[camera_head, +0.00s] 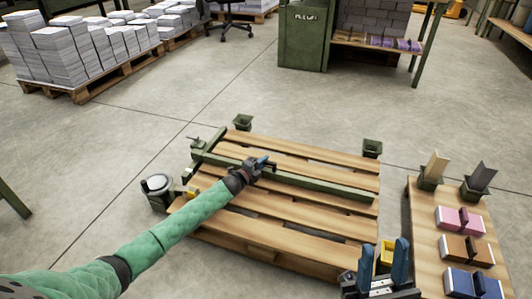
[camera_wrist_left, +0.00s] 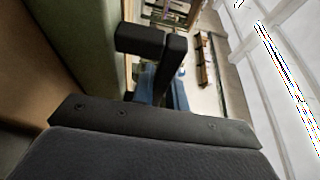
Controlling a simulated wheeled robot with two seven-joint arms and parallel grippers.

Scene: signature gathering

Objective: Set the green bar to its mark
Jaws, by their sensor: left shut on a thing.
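The long green bar (camera_head: 310,187) lies across the wooden pallet (camera_head: 290,225), running from the upper left toward the right edge. My left gripper (camera_head: 262,161) is at the bar's middle, shut on a dark handle there; the grip itself is largely hidden. In the left wrist view, dark handle parts (camera_wrist_left: 140,40) show close up, with a green surface (camera_wrist_left: 55,40) beside them. My right gripper (camera_head: 386,262) is open, with its two blue fingers apart, over the pallet's lower right corner. A yellow piece (camera_head: 191,194) shows at the pallet's left edge; I cannot tell which mark is meant.
Another yellow piece (camera_head: 387,252) shows between the right fingers. Green corner cups (camera_head: 372,147) stand along the pallet's back. A wooden bench (camera_head: 420,235) with coloured booklets is at right.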

